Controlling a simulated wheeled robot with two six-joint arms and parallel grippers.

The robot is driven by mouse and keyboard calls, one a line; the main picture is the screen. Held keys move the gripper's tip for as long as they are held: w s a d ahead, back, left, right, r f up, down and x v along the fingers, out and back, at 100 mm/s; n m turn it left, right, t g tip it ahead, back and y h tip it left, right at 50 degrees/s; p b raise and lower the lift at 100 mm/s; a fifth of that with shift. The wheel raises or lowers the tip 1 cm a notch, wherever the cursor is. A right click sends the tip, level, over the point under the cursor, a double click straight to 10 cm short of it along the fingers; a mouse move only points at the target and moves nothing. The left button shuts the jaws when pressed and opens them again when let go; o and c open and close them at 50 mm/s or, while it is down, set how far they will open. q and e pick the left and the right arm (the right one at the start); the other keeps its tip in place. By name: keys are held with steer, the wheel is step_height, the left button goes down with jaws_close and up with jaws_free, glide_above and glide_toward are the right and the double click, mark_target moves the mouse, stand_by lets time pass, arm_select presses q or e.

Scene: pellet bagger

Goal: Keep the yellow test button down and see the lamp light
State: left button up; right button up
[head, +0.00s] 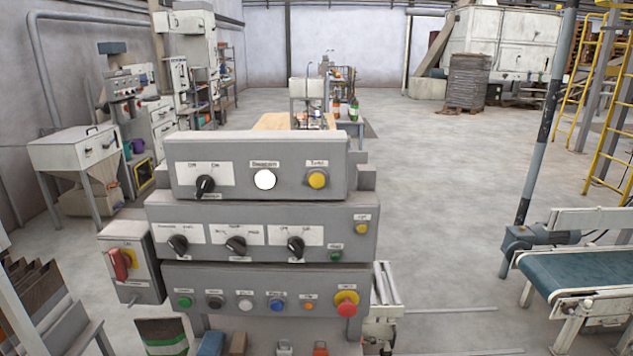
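The yellow test button (317,179) is on the right of the top grey control box, under a small label. Nothing touches it. Left of it is a round lamp (265,180) with a bright white face; I cannot tell for sure whether it is lit or just white. A black rotary switch (205,187) sits at the left of the same box, its pointer tilted. Neither of my grippers is in view.
The middle box (160,215) carries several black knobs, a smaller yellow button (361,228) and a green one (335,255). The lower box has coloured buttons and a red emergency stop (346,304). A red-handled switch box (130,270) stands left; a conveyor (580,272) is right.

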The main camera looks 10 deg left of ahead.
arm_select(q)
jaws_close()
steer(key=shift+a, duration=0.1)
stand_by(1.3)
